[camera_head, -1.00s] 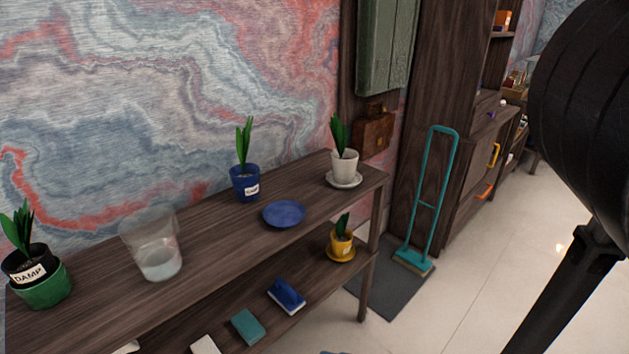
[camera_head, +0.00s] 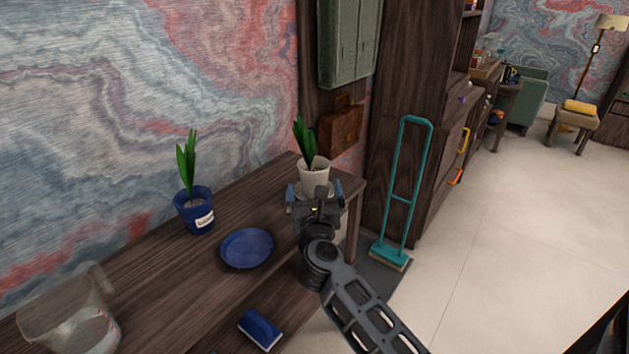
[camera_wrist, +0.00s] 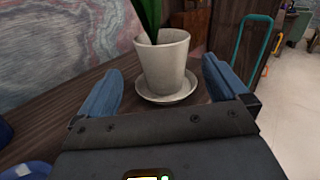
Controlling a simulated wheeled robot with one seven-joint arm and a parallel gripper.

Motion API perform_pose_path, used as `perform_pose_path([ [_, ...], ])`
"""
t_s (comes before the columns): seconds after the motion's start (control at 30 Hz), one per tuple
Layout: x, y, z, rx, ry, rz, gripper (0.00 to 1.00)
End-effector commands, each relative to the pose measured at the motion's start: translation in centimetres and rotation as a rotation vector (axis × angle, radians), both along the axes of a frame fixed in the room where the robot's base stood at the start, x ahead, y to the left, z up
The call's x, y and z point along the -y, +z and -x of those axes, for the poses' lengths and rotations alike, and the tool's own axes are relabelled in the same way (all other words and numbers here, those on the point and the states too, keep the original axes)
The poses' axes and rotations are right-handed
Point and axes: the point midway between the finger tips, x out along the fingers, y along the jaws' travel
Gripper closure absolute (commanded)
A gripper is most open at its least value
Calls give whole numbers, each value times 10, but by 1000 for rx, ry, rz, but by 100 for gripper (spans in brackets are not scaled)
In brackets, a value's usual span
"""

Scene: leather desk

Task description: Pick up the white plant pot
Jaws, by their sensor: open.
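The white plant pot (camera_head: 314,177) holds a green leafy plant and stands upright on a white saucer near the right end of the wooden shelf top. In the wrist view the pot (camera_wrist: 163,62) sits ahead of and between my two blue fingers, on its saucer (camera_wrist: 166,93). My gripper (camera_head: 315,190) is open, with one finger to each side of the pot's line. No finger visibly touches the pot. In the head view my gripper hides most of the saucer.
A blue plate (camera_head: 247,249) and a blue labelled pot (camera_head: 194,212) stand left of my gripper on the shelf top (camera_head: 150,262). A clear container (camera_head: 70,318) is at the front left. A teal-handled broom (camera_head: 403,190) stands right of the shelf.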

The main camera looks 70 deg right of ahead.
Motion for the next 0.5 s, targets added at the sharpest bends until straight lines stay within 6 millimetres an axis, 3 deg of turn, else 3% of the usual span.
perform_pose_path([
  [0.5,50,2,-23,79,-18,-65,0],
])
